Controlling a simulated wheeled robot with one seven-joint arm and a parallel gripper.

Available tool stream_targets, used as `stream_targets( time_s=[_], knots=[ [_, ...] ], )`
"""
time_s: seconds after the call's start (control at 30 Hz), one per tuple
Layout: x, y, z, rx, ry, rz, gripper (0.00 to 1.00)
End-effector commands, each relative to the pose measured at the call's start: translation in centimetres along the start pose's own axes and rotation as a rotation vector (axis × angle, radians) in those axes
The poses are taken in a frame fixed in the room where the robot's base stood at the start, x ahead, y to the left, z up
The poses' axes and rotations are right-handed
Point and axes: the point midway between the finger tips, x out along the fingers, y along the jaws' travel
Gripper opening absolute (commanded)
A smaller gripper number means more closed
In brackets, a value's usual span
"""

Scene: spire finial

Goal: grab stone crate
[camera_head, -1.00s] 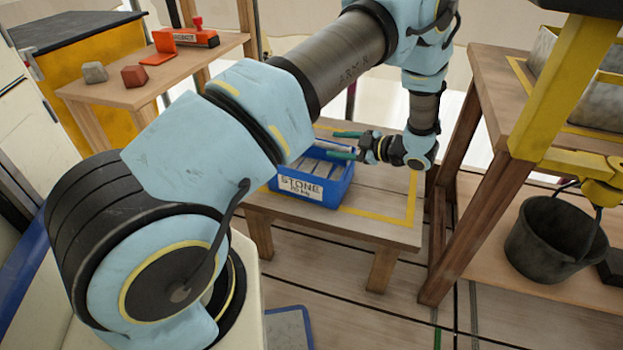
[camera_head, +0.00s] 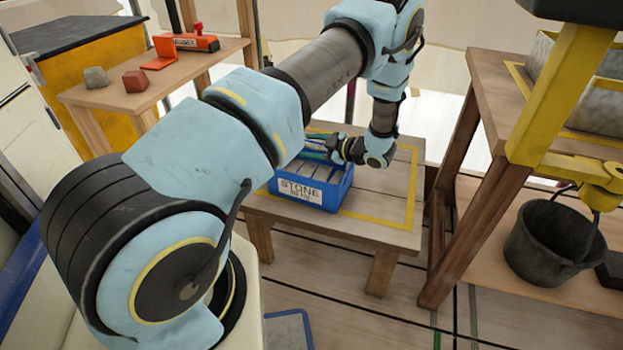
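The stone crate (camera_head: 312,190) is a blue open box with a white label reading "STONE". It stands on a low wooden table (camera_head: 385,232) inside a yellow outline, and pale stone pieces show in it. My gripper (camera_head: 318,148) is at the crate's back part, pointing left, with its green-tipped fingers over or at the rim.
A wooden shelf (camera_head: 150,85) at the upper left holds a grey block (camera_head: 96,77), a reddish block (camera_head: 136,80) and an orange tool (camera_head: 185,44). At right, a taller wooden bench (camera_head: 488,95) stands near a black bucket (camera_head: 556,240). The low table's right side is clear.

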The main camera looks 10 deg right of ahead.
Motion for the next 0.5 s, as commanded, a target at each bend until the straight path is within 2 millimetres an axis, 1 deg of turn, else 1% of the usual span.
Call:
stream_targets(
  time_s=[0.03, 0.07, 0.5],
  knots=[
    [-0.01, -0.01, 0.0, 0.0, 0.0, 0.0, 0.59],
    [-0.01, -0.01, 0.0, 0.0, 0.0, 0.0, 0.56],
    [-0.03, -0.01, -0.02, 0.0, 0.0, 0.0, 0.07]
  ],
)
